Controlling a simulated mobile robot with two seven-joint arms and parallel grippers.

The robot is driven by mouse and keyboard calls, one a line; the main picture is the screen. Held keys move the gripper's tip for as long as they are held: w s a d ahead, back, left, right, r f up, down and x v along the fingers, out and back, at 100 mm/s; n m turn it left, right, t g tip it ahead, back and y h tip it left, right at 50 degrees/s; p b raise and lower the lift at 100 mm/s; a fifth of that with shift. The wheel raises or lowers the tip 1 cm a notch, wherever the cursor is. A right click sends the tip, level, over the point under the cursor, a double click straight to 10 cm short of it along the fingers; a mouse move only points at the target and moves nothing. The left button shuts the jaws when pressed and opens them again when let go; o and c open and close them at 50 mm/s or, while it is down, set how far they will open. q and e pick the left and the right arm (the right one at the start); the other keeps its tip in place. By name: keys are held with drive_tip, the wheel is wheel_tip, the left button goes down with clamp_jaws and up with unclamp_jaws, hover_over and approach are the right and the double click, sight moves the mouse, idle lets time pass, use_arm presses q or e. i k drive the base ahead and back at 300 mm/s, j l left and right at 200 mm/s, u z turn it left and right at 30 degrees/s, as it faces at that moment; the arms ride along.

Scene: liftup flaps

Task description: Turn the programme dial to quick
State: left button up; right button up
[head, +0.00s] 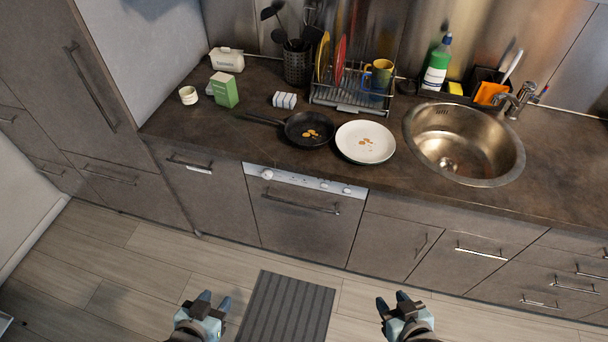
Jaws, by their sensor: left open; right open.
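The dishwasher (304,222) is built in under the counter, with its door shut. Its pale control strip (305,181) runs along the top of the door. The programme dial (267,174) is a round white knob at the left end of the strip. The dial's marks are too small to read, so its setting cannot be told. My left gripper (213,298) is open and empty, low in the picture and apart from the dishwasher. My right gripper (392,300) is open and empty, low and to the right, also apart from it.
A dark striped mat (286,308) lies on the floor between my grippers. The dishwasher's bar handle (301,205) sticks out below the strip. A frying pan (309,129) and a white plate (365,142) with scraps stand on the counter above. A sink (463,143) is at the right.

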sight(267, 174)
drive_tip(key=i+j+z, duration=0.15)
drive_tip(key=j+z, duration=0.15)
drive_tip(key=j, duration=1.3)
drive_tip(key=j+z, duration=0.25)
drive_tip(key=j, duration=1.4)
drive_tip(key=i+j+z, duration=0.1)
drive_tip(key=i+j, duration=0.35)
